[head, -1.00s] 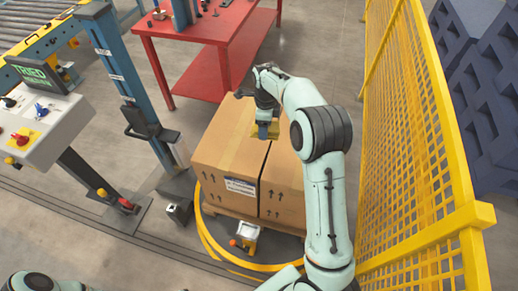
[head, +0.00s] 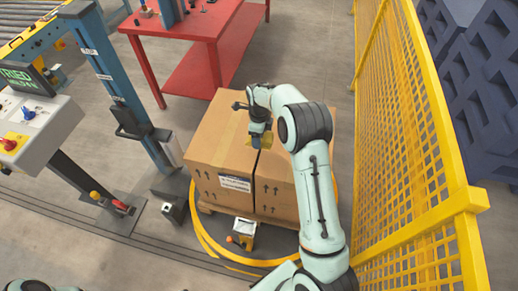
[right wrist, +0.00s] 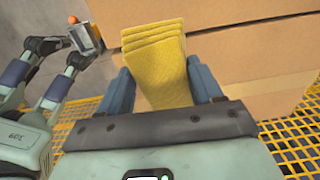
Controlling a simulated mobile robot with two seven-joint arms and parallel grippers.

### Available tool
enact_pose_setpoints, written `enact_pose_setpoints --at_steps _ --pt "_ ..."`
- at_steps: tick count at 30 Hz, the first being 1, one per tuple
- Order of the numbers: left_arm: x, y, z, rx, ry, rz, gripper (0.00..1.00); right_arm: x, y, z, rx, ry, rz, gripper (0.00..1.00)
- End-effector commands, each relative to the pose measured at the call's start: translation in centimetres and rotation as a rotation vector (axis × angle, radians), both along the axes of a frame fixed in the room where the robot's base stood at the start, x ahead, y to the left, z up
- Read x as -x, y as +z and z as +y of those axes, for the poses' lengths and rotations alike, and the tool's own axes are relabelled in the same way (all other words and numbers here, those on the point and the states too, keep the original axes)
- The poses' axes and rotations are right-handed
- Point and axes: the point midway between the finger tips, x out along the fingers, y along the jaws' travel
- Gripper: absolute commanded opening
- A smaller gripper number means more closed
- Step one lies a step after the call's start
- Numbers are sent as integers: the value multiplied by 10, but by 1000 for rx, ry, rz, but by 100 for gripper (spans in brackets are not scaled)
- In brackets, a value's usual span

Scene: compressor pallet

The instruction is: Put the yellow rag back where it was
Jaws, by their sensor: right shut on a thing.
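The yellow rag (right wrist: 157,62) is a folded, layered cloth between the fingers of my right gripper (right wrist: 162,88) in the right wrist view. The gripper is shut on it. In the head view my right gripper (head: 259,143) hangs over the tops of the two cardboard boxes (head: 222,147), near the seam between them, and hides part of the rag. I cannot tell whether the rag touches the boxes.
The boxes stand on a pallet (head: 212,208) inside a yellow ring (head: 203,233). A yellow mesh fence (head: 405,140) stands close at the right. A blue post (head: 118,90) and control panel (head: 38,125) stand at the left, a red table (head: 185,28) behind. A small white box with an orange knob (head: 243,234) is in front.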

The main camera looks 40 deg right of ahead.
Motion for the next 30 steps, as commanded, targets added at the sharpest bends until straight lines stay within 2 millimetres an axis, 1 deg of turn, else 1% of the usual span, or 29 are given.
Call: enact_pose_setpoints --at_steps 1,4,6,11,18,29,30 --pt "0 0 0 0 0 0 43 1 -13 0 -1 -1 4 41" --pt "0 0 0 0 0 0 43 0 -30 0 0 0 3 41" --pt "0 0 0 0 0 0 43 0 -37 0 1 0 -1 41" --pt "0 0 0 0 0 0 43 -1 -47 0 1 1 -1 41" --pt "-3 3 0 0 0 -3 43 -1 -78 0 0 1 0 41" --pt "-1 1 0 0 0 -2 43 -1 -84 0 1 1 -2 41" --pt "-1 1 0 0 0 -2 43 -1 -84 0 1 1 -2 72"
